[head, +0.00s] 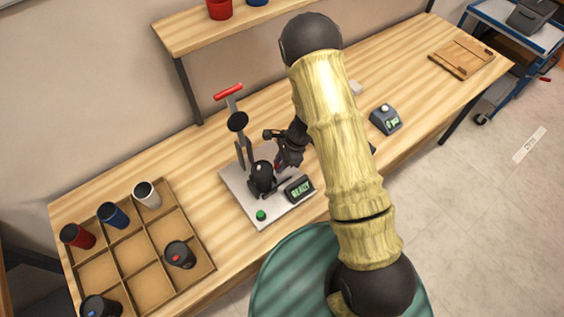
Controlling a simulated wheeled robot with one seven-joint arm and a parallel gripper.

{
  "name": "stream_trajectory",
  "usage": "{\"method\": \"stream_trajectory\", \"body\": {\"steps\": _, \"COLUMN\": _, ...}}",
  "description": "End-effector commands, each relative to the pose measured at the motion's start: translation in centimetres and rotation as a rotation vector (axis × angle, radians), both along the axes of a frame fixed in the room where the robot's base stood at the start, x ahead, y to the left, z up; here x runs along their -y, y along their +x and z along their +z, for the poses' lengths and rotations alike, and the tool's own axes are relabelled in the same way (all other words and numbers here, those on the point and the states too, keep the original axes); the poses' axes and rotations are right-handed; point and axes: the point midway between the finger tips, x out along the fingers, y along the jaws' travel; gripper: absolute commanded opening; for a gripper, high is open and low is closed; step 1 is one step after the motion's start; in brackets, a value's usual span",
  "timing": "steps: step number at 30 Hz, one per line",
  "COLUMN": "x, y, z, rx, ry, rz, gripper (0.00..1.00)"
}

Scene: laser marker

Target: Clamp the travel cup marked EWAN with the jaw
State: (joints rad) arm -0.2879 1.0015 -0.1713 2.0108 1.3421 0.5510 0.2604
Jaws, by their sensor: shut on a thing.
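A dark, rounded thing that looks like a travel cup (263,177) stands upright on the grey plate of the laser marker (240,186), below its column. No name can be read on it. My gripper (279,163) is at its upper right, close against it in the picture. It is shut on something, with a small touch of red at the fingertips. Whether that is part of the jaw or the cup cannot be told. The jaw is mostly hidden around the cup and my fingers. The marker has a red-handled lever (228,92) and a display (299,188) reading READY.
A divided wooden tray (205,250) at left holds several cups: red (77,236), blue (113,215), white (147,194) and dark ones (180,255). A green button (261,215) is on the plate's front. A small grey device (386,119) stands right of my arm. A shelf (185,38) is behind.

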Motion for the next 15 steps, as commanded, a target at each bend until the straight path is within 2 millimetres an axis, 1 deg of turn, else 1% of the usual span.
{"method": "stream_trajectory", "body": {"steps": 2, "x": -0.43, "y": -0.17, "z": -0.17, "rx": 0.002, "ry": 0.004, "rz": 0.001, "gripper": 0.00}}
{"method": "stream_trajectory", "body": {"steps": 10, "x": -0.39, "y": -0.20, "z": 0.02, "rx": 0.002, "ry": 0.001, "rz": 0.000, "gripper": 0.00}}
{"method": "stream_trajectory", "body": {"steps": 11, "x": -0.38, "y": -0.19, "z": 0.03, "rx": 0.002, "ry": 0.000, "rz": 0.000, "gripper": 0.25}}
{"method": "stream_trajectory", "body": {"steps": 12, "x": -0.37, "y": -0.19, "z": 0.03, "rx": 0.002, "ry": 0.000, "rz": 0.000, "gripper": 0.32}}
{"method": "stream_trajectory", "body": {"steps": 14, "x": -0.37, "y": -0.19, "z": 0.03, "rx": 0.002, "ry": 0.000, "rz": 0.000, "gripper": 0.44}}
{"method": "stream_trajectory", "body": {"steps": 15, "x": -0.38, "y": -0.20, "z": 0.02, "rx": 0.002, "ry": 0.001, "rz": 0.000, "gripper": 0.45}}
